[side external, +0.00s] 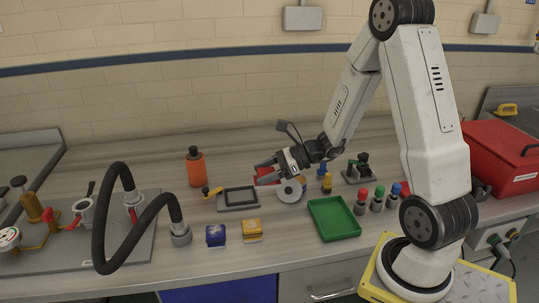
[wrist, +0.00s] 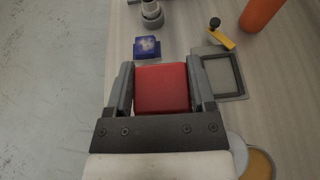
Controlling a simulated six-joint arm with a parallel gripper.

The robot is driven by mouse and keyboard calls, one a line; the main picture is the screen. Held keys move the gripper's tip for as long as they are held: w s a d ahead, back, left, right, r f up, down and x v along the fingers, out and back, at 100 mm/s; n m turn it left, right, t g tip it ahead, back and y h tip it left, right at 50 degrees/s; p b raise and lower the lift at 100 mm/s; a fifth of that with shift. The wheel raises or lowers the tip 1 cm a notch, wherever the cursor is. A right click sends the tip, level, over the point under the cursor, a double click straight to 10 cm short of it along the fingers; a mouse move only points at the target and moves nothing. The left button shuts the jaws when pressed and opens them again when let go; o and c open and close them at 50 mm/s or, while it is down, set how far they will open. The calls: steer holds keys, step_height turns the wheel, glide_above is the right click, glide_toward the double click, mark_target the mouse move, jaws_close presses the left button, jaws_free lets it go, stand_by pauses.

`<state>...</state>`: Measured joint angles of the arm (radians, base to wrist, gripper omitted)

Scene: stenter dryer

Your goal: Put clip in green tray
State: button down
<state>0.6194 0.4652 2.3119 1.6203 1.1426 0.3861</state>
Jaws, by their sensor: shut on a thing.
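My gripper (side external: 261,172) is shut on a red block-like thing (wrist: 162,90), which fills the space between the two fingers in the wrist view. The red thing also shows between the fingers in the side view (side external: 269,176), held above the bench. I cannot tell whether it is the clip; no other thing is clearly a clip. The green tray (side external: 334,218) lies flat and empty on the bench, to the right of and nearer the camera than my gripper. It is not in the wrist view.
A grey frame (side external: 238,197) with a yellow-handled piece, a blue block (side external: 216,235) and a yellow block (side external: 251,231) lie left of the tray. A pale disc (side external: 290,190) is below my gripper. Bottles with coloured caps (side external: 377,201) stand right of the tray. A black hose (side external: 108,215) arches at left.

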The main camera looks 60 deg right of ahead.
steer(key=w+a+f+m+t+h, duration=0.1)
steer(key=w+a+m+h, duration=0.1)
steer(key=w+a, duration=0.3)
steer(key=shift+w+a+f+m+t+h, duration=0.2)
steer(key=shift+a+f+m+t+h, duration=0.15)
steer(key=shift+a, duration=0.8)
steer(key=shift+w+r, duration=0.1)
step_height(320, 180, up, 10)
steer(key=w+m+t+h, duration=0.1)
steer(key=w+m+h, duration=0.1)
steer(key=shift+d+m+h, duration=0.1)
steer(key=shift+m+h, duration=0.15)
steer(key=s+d+f+m+h, duration=0.1)
steer(key=s+d+f, duration=0.2)
steer(key=d, duration=0.5)
steer(key=s+d+f+m+h, duration=0.1)
steer(key=s+d+f, duration=0.2)
steer(key=d, duration=0.5)
steer(key=s+d+f+m+h, duration=0.1)
steer(key=s+d+f+h, duration=0.1)
steer(key=s+d, duration=0.3)
steer(key=d+f+t, duration=0.1)
steer(key=d, duration=0.2)
steer(key=shift+s+d, duration=0.15)
steer(key=shift+d, duration=0.15)
